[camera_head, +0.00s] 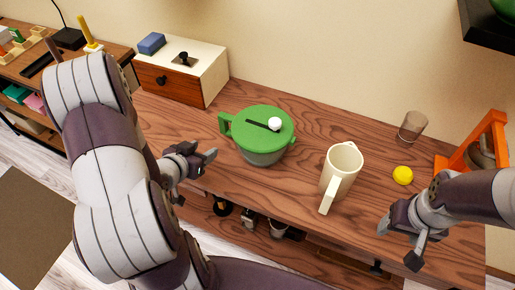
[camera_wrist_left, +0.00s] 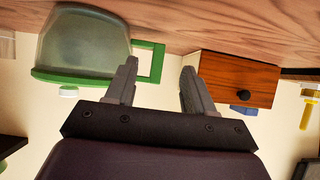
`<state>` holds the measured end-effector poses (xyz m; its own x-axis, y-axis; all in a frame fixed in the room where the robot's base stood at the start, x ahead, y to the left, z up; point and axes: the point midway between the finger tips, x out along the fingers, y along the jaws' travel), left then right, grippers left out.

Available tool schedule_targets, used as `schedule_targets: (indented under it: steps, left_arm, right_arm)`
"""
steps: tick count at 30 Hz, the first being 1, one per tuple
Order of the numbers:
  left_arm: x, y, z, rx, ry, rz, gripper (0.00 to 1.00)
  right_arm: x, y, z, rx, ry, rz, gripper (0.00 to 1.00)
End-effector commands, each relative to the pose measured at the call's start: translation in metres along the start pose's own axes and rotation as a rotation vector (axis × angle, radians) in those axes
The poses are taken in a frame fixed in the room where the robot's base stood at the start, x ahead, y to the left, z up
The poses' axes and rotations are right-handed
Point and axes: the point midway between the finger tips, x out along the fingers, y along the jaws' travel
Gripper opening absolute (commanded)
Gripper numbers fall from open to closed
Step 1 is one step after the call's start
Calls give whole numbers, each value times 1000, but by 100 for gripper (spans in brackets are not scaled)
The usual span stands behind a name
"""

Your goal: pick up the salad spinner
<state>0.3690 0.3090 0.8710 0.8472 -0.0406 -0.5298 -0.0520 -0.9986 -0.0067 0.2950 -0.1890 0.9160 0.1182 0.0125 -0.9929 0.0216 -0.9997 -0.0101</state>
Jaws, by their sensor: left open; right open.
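The salad spinner (camera_head: 264,132) stands upright on the wooden table, with a green lid, a white knob, a translucent bowl and a green loop handle (camera_head: 224,124) on its left. My left gripper (camera_head: 197,170) is open and empty, to the left of the spinner near the table's front edge, apart from it. In the left wrist view the picture is upside down; the spinner's bowl (camera_wrist_left: 85,42) and handle (camera_wrist_left: 158,62) show beyond the open fingers (camera_wrist_left: 159,72), one finger partly overlapping the handle. My right gripper (camera_head: 399,247) is open and empty at the front right.
A cream pitcher (camera_head: 342,170) stands right of the spinner. A yellow ball (camera_head: 403,175), a clear glass (camera_head: 412,127) and an orange frame (camera_head: 484,140) are further right. A cabinet with a wooden drawer (camera_head: 172,84) stands at the back left. A shelf with items lies below the tabletop (camera_head: 312,122).

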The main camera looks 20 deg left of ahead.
Motion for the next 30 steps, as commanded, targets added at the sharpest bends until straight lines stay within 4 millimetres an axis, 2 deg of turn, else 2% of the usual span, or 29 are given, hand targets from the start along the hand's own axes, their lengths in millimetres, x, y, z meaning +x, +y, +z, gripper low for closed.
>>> schedule_targets:
  steps: [1, 3, 5, 7, 12, 19, 24, 27, 30]
  left_arm:
    - [0, 3, -13, 13, 56, 18, 53]
    - [-1, 6, -26, 23, 119, 37, 53]
    - [1, 8, -32, 25, 150, 44, 53]
    - [11, 9, -37, 26, 167, 47, 53]
    - [50, 11, -43, 25, 168, 48, 53]
    - [80, 9, -47, 23, 166, 44, 53]
    - [112, 4, -49, 24, 166, 44, 53]
    - [122, 5, -51, 24, 166, 44, 53]
    - [124, 5, -52, 23, 165, 42, 53]
  right_arm:
    - [-1, 0, 0, 0, 0, 0, 64]
    - [-1, 0, 0, 0, 0, 0, 64]
    - [0, 0, 0, 0, 0, 0, 64]
    - [2, 0, 0, 0, 0, 0, 64]
    - [5, 0, 1, 0, 0, 0, 64]
    - [6, 0, 1, 0, 0, 0, 64]
    - [8, 0, 1, 0, 0, 0, 64]
    - [8, 0, 1, 0, 0, 0, 64]
    - [8, 0, 1, 0, 0, 0, 64]
